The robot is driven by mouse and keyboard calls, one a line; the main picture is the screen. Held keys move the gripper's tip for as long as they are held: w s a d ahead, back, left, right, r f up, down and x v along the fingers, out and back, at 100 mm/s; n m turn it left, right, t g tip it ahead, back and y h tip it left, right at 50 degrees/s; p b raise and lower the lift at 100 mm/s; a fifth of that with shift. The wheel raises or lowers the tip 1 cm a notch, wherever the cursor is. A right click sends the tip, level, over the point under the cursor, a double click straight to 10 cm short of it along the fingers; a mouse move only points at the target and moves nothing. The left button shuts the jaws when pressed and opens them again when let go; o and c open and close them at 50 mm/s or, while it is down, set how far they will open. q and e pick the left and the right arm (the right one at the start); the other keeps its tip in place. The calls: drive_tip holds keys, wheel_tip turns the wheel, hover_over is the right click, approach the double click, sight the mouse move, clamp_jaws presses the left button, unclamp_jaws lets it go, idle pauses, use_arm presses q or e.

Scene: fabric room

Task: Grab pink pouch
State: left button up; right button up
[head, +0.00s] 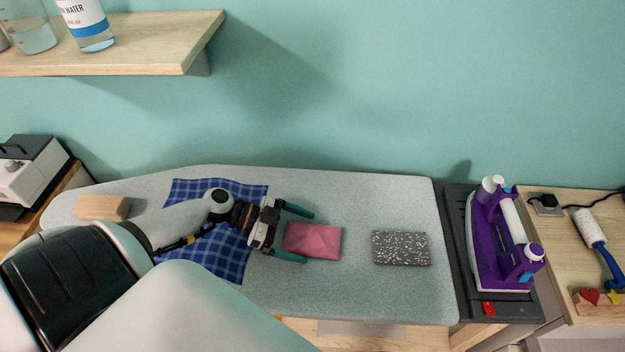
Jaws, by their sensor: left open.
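The pink pouch (315,242) lies flat on the grey ironing board (370,190), right of a blue checked cloth (184,262). My left gripper (300,235) comes in from the left with its two green fingers spread. One finger is past the pouch's upper left edge, the other by its lower left edge. The pouch's left end sits between or just beneath the fingers; I cannot tell the height gap. My right gripper is not in view.
A grey speckled pouch (401,248) lies to the right. A wooden block (102,207) is at the left. A wooden shelf (130,45) with bottles juts out at upper left. A side table (570,255) is at right.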

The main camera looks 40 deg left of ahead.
use_arm(q)
drive_tip(key=shift+w+d+f, duration=0.15)
drive_tip(key=shift+d, duration=0.1)
drive_tip(key=shift+c, duration=0.3)
drive_tip(key=c, duration=0.9)
drive_tip(key=shift+c, duration=0.3)
